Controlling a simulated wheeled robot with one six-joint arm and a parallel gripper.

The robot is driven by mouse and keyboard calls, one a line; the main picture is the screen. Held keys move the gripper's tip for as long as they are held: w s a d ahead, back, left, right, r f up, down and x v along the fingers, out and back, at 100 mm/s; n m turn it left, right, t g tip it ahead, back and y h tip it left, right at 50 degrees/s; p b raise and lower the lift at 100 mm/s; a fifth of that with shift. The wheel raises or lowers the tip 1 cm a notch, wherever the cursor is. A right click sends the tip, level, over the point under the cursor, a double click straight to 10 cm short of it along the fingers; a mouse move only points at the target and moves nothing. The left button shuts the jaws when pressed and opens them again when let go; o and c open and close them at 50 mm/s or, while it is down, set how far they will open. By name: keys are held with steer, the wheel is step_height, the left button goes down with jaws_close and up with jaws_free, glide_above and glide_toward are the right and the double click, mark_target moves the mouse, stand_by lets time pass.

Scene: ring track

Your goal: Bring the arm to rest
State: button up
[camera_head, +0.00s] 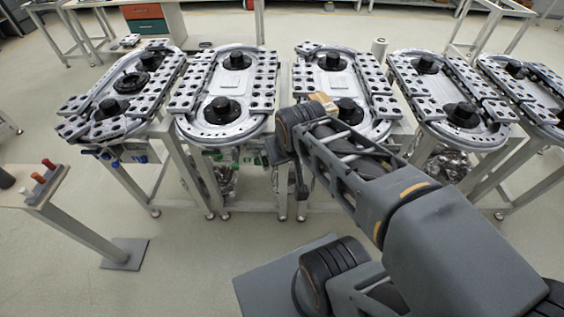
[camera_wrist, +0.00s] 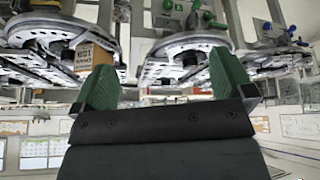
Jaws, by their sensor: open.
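My arm (camera_head: 350,170) reaches from the lower right up to the left, in front of the third ring track (camera_head: 383,90) from the left. Its wrist end is near that track's front edge. My gripper (camera_wrist: 165,75) shows in the wrist view with its two green fingers spread wide. Nothing is between the fingers. In the head view the fingers cannot be made out. The wrist view looks upside down, with the tracks along the top.
Several ring tracks on stands form a row, including one left of my arm (camera_head: 265,85). A small cardboard box (camera_head: 322,101) sits by the third track; it also shows in the wrist view (camera_wrist: 96,58). A side stand (camera_head: 35,190) with red-topped items is at left. Open floor lies at front left.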

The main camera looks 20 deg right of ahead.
steer(key=shift+s+a+r+g+y, duration=0.2)
steer(key=shift+s+a+g+y, duration=0.15)
steer(key=shift+s+a, duration=0.8)
steer(key=shift+s+d, duration=0.1)
steer(key=shift+d, duration=0.05)
steer(key=shift+c, duration=0.5)
